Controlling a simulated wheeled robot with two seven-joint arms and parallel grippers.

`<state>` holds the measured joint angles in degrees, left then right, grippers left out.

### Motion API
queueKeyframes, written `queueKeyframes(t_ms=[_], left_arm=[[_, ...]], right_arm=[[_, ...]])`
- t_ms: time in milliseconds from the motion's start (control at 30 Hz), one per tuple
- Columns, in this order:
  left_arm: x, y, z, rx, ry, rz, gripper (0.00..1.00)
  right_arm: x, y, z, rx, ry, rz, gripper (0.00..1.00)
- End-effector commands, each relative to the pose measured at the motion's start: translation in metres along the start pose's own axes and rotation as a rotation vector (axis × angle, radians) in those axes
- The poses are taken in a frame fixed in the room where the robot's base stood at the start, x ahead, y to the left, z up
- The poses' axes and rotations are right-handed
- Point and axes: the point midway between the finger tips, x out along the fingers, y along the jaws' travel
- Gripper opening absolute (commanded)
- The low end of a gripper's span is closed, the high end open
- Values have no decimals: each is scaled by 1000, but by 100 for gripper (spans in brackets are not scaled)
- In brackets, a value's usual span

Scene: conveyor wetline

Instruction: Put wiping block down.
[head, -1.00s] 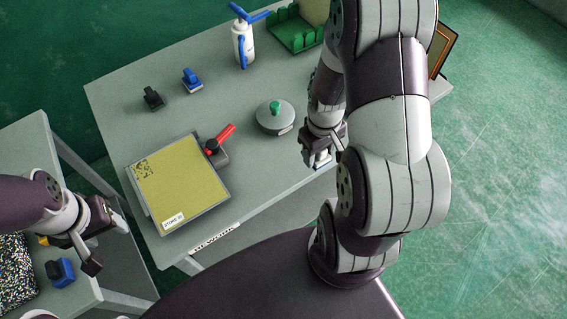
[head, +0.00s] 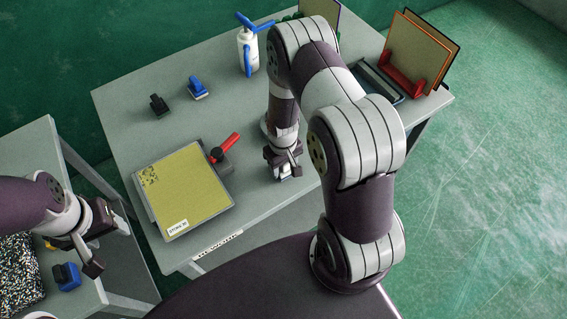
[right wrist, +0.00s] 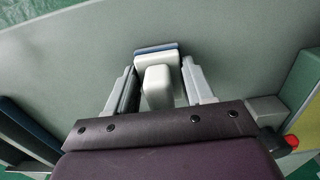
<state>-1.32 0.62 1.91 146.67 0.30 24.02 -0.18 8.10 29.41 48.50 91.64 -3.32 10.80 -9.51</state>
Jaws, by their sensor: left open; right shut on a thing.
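The wiping block (right wrist: 157,58) has a pale handle and a blue edge layer. My right gripper (right wrist: 155,88) is shut on its handle, one finger on each side in the right wrist view. In the head view the right gripper (head: 284,160) points down over the right part of the grey table (head: 125,100), near its front edge. The block (head: 284,177) is mostly hidden there under the fingers, low over the tabletop; I cannot tell whether it touches. My left gripper (head: 107,245) is open and empty over the side table at the left.
A yellow plate (head: 183,190) with a red-handled clamp (head: 225,148) lies left of the right gripper. Black (head: 159,105) and blue (head: 198,88) handled blocks and a white bottle (head: 247,52) stand farther back. A red rack (head: 405,75) holds panels at the back right. Another blue block (head: 67,276) is at lower left.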

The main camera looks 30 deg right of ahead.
Motion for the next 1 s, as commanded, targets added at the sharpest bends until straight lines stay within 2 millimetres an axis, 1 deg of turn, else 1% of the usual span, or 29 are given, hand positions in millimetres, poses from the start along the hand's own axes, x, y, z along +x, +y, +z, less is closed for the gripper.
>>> queueKeyframes(t_ms=[200, 233, 267, 300, 533, 633, 667, 767, 1000], left_arm=[[4, 0, 1, 0, 0, 0, 56], [3, 0, 0, 0, 0, 0, 56], [3, 0, 0, 0, 0, 0, 56], [3, 0, 0, 0, 0, 0, 56], [2, 0, 0, 0, 0, 0, 56], [-2, 0, 0, 0, 0, 0, 56], [0, 0, 0, 0, 0, 0, 56], [4, 0, 0, 0, 0, 0, 56], [14, 0, 2, 0, 0, 0, 56]], right_arm=[[5, 0, 0, 0, 0, 0, 4], [4, 0, 0, 0, 0, 0, 62], [3, 0, 0, 0, 0, 0, 72], [3, 0, 0, 0, 0, 0, 78], [3, 0, 0, 0, 0, 0, 78], [-3, 0, 0, 0, 0, 0, 78], [-4, 0, 0, 1, 1, 0, 78], [-20, 0, -2, 1, 5, 1, 78], [-83, 0, -2, 0, 6, 1, 78]])
